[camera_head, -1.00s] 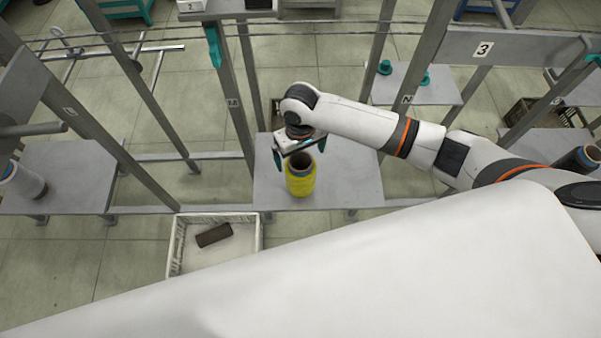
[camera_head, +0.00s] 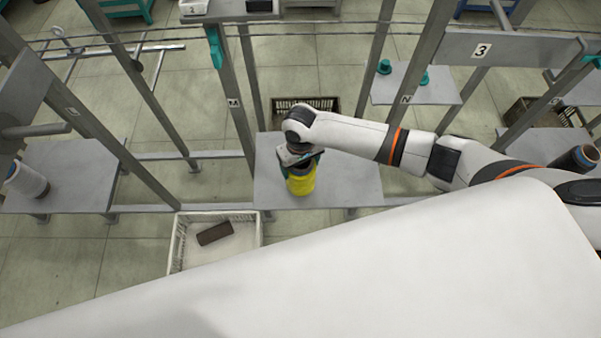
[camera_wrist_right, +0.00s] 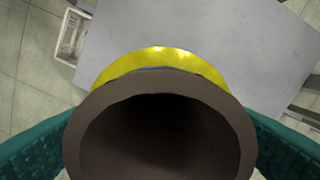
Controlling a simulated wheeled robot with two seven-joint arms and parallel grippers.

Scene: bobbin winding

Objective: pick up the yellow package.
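The yellow package (camera_head: 301,183) is a yarn bobbin on a dark tube, upright on the grey shelf plate (camera_head: 345,185) in the middle. In the right wrist view its yellow yarn (camera_wrist_right: 160,62) shows behind the dark brown tube mouth (camera_wrist_right: 160,135), which faces the camera. My right gripper (camera_head: 298,166) is over the top of the package. Its teal fingers stand on both sides of the tube in the right wrist view, spread apart. Whether they touch the tube is hard to tell. The left gripper is not in view.
A white crate (camera_head: 176,250) with a brown tube (camera_head: 215,234) stands below the plate. Upright metal posts (camera_head: 232,100) flank the plate.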

